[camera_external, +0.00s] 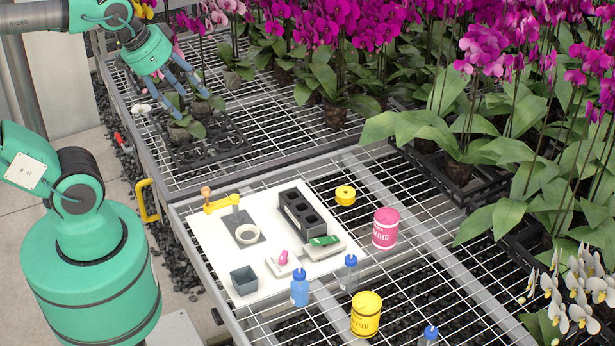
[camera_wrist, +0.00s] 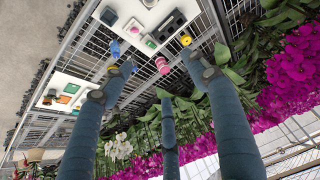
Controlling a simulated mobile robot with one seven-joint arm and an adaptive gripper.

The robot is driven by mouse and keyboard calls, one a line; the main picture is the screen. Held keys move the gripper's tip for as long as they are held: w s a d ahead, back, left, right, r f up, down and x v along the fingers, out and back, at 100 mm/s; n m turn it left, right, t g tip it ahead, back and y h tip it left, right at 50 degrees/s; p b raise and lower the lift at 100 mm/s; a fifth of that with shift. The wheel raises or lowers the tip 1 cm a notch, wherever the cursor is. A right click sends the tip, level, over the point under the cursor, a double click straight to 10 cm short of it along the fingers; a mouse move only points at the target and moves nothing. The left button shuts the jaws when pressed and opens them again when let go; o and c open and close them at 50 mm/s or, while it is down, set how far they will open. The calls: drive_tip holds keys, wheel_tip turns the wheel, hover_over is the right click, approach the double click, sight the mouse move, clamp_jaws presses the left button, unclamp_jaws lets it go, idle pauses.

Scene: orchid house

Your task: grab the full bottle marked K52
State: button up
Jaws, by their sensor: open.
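Three small bottles with blue caps stand on the wire bench in the external view. One with a solid blue body (camera_external: 299,290) stands at the white board's front edge. A grey, see-through-looking one (camera_external: 350,274) stands to its right. The third (camera_external: 429,337) is cut off by the bottom edge. No K52 marking is readable on any of them. My gripper (camera_external: 181,106) is open and empty, high at the upper left over the far bench, well away from the bottles. Its spread fingers (camera_wrist: 156,76) show in the wrist view, where a blue bottle (camera_wrist: 115,49) shows near the left fingertip.
The white board (camera_external: 204,232) bears a black tray (camera_external: 299,213), a yellow-handled tool (camera_external: 220,203) and a dark square pot (camera_external: 244,280). A pink tub (camera_external: 385,228), yellow tub (camera_external: 366,314) and yellow roll (camera_external: 345,195) stand around the bottles. Orchids (camera_external: 486,55) crowd the right and back.

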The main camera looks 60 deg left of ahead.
idle(0.3)
drive_tip(key=m+g+b, duration=0.2)
drive_tip(key=g, duration=0.4)
hover_over(300, 270)
wheel_tip(300, 270, down, 38)
drive_tip(key=shift+r, duration=0.2)
drive_tip(key=shift+f, duration=0.15)
drive_tip(key=shift+f, duration=0.15)
drive_tip(key=shift+f+b, duration=1.1)
drive_tip(key=shift+f, duration=3.05)
drive_tip(key=shift+f, duration=0.1)
